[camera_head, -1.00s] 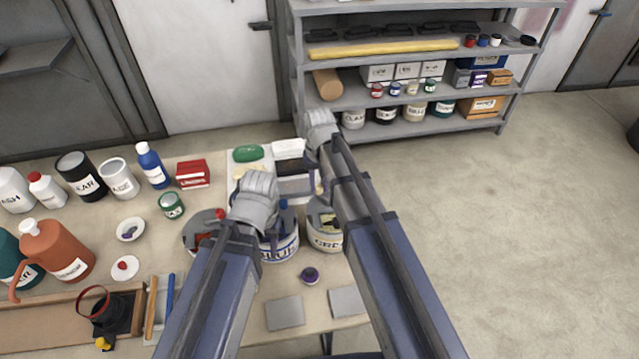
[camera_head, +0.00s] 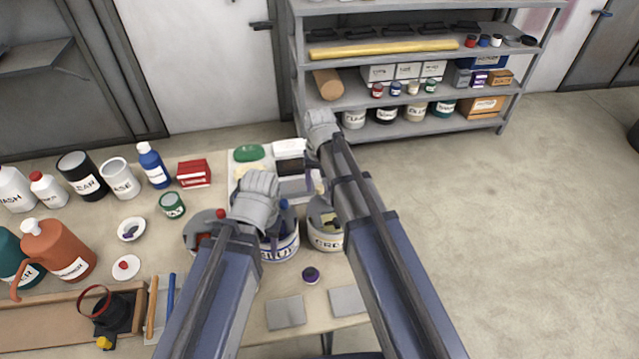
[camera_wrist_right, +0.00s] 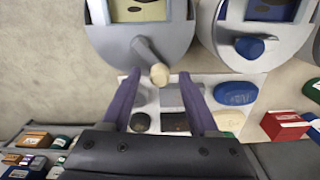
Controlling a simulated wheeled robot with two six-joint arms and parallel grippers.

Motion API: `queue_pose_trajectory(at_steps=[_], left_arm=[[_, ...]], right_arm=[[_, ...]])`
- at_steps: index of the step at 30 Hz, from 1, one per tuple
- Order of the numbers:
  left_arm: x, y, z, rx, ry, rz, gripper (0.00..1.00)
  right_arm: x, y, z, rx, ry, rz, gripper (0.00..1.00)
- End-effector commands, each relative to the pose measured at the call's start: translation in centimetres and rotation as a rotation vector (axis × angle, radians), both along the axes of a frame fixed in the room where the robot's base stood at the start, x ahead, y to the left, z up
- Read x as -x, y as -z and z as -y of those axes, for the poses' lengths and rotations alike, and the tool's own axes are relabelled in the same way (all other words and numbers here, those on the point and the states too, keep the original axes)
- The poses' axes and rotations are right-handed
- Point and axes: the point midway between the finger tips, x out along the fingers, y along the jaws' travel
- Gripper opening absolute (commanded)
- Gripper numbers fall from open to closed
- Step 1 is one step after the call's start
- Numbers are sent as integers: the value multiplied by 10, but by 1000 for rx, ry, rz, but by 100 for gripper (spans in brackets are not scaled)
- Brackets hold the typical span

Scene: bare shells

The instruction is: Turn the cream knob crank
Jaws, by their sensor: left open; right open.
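The cream tin (camera_head: 326,242) stands on the table under my right arm, with a grey crank mechanism on top. Its cream knob (camera_wrist_right: 159,75) sits at the end of a short grey crank arm (camera_wrist_right: 144,50) in the right wrist view. My right gripper (camera_wrist_right: 160,73) is open, with its two purple fingers apart on either side of the knob near the tips. I see no clear contact. In the head view my right arm partly covers this tin.
The blue tin's crank has a blue knob (camera_wrist_right: 250,47) close beside the cream one. A tin with a red knob (camera_head: 220,213) stands left. Bottles, cups and a red box (camera_head: 194,174) fill the table's left side. A shelf (camera_head: 420,90) stands behind; open floor lies right.

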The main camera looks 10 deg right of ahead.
Motion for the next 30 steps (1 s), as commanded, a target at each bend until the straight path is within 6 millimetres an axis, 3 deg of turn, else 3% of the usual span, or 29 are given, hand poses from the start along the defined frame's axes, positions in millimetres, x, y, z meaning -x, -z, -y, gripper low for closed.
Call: queue_pose_trajectory(at_steps=[18, 30], left_arm=[[0, -71, 0, 0, 2, 0, 50], [0, -75, 0, 0, 2, 0, 50]], right_arm=[[0, -71, 0, 0, 0, 0, 61], [0, -75, 0, 0, 0, 0, 61]])
